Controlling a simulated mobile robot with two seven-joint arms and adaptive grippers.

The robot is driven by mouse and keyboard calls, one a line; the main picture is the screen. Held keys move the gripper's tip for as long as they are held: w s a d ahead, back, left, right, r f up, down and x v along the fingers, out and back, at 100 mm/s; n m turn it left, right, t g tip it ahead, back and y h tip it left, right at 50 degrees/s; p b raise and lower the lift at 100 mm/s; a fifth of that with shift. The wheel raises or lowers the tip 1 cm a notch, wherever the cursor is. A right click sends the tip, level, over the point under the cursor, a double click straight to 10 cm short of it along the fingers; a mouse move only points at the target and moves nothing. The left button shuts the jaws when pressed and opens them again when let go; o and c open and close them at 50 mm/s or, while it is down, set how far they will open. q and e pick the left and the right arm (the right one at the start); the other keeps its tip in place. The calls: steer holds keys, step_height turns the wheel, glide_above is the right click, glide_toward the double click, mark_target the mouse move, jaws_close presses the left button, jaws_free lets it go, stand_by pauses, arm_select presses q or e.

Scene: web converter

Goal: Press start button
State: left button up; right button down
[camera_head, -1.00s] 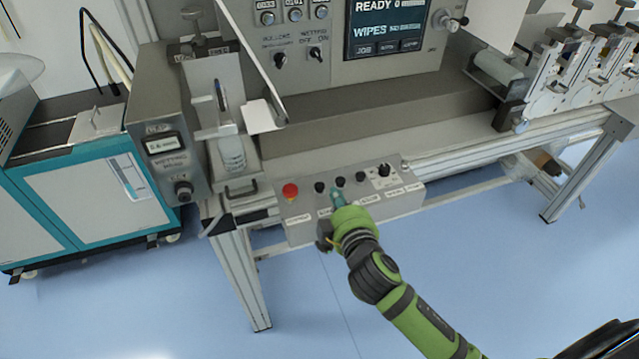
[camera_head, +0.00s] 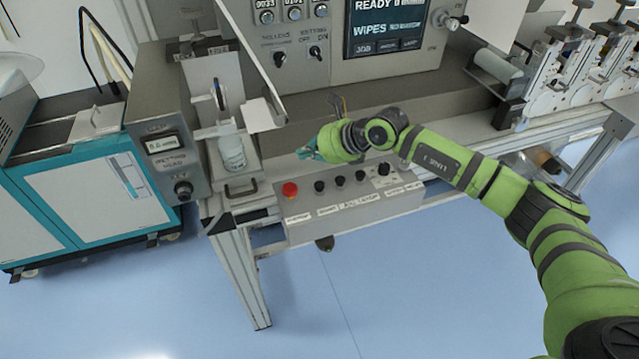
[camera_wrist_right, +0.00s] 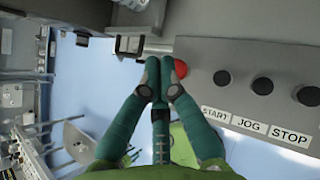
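The control box (camera_head: 350,205) is a grey sloped panel on the machine's front with a red button (camera_head: 290,189), several black buttons and a knob. In the right wrist view, a black button (camera_wrist_right: 222,77) sits nearest the label START (camera_wrist_right: 215,113), with JOG and STOP further right. My right gripper (camera_head: 304,151) is above and behind the box's left part in the head view, apart from the buttons. In the wrist view its green fingers (camera_wrist_right: 155,75) are together, with nothing between them, and partly cover the red button (camera_wrist_right: 181,68). My left gripper is not in view.
The machine's upper panel with a screen (camera_head: 387,24) rises behind. A grey heater-like unit (camera_head: 165,150) is at the left. Blue floor lies open in front of the box.

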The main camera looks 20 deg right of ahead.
steer(key=shift+h, duration=0.9)
steer(key=d, duration=0.2)
steer(key=w+d, duration=0.1)
steer(key=d, duration=0.1)
steer(key=shift+f, duration=0.2)
steer(key=shift+f, duration=0.1)
steer(key=b, duration=0.5)
glide_above(323, 185)
step_height(323, 185, down, 8)
steer(key=shift+r, duration=0.2)
steer(key=shift+f+b, duration=0.35)
steer(key=shift+f, duration=0.2)
steer(key=shift+f+b, duration=0.4)
steer(key=shift+b, duration=0.05)
